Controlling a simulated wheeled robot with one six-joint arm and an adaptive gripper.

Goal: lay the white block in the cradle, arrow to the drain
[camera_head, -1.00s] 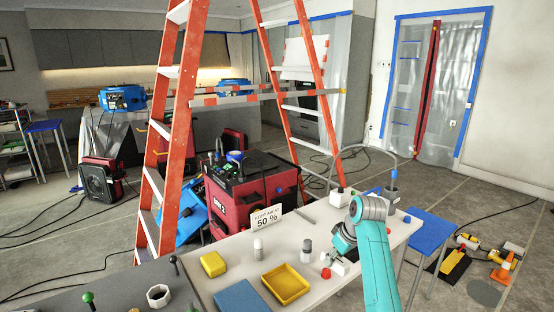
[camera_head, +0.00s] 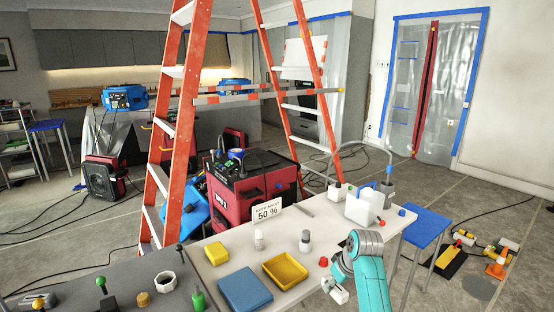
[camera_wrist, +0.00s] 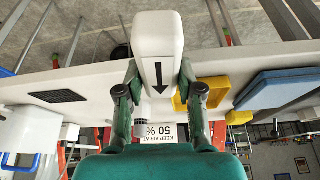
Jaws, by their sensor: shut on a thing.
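My gripper (camera_wrist: 158,98) is shut on the white block (camera_wrist: 158,48), one finger on each side. In the wrist view the block's near face carries a black arrow pointing down the picture. In the head view my gripper (camera_head: 335,282) is at the table's near edge, and the block (camera_head: 339,294) shows small and partly hidden, in front of the white table (camera_head: 215,277). I cannot make out the cradle or drain for certain.
On the table are a yellow tray (camera_head: 285,271), a blue pad (camera_head: 244,290), two small bottles, a red knob (camera_head: 323,262), a humidity sign (camera_head: 267,211) and a white jug (camera_head: 362,207). A red-orange ladder (camera_head: 172,130) stands behind. A blue stool (camera_head: 427,225) is at right.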

